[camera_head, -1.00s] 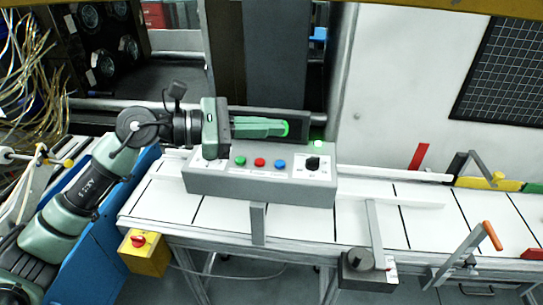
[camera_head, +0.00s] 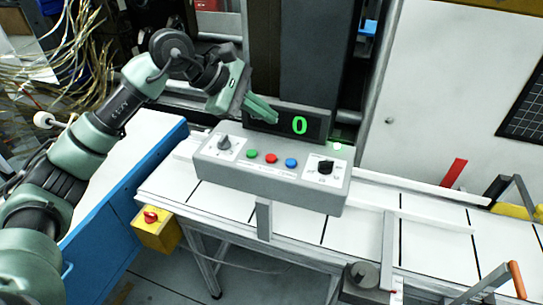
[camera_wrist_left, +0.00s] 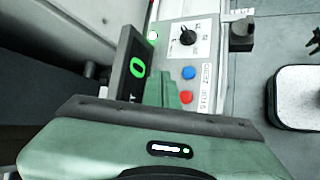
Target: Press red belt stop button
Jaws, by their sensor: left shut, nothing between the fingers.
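The red button (camera_head: 271,158) sits on the sloped top of a grey control box (camera_head: 265,185), between a green button (camera_head: 252,154) and a blue button (camera_head: 291,163). In the left wrist view the red button (camera_wrist_left: 186,97) shows just beyond the fingertips, beside lettering that reads STOP. My left gripper (camera_head: 274,118) is shut and empty. Its fingers point down and right, in front of the display's left part and above and behind the buttons, apart from the red button. My right gripper is not in view.
A display (camera_head: 300,125) reading a green 0 stands behind the buttons. Dark knobs (camera_head: 325,167) and (camera_head: 224,143) flank them. A yellow box (camera_head: 155,232) with another red button hangs at the conveyor's (camera_head: 350,225) left end. The space above the buttons is clear.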

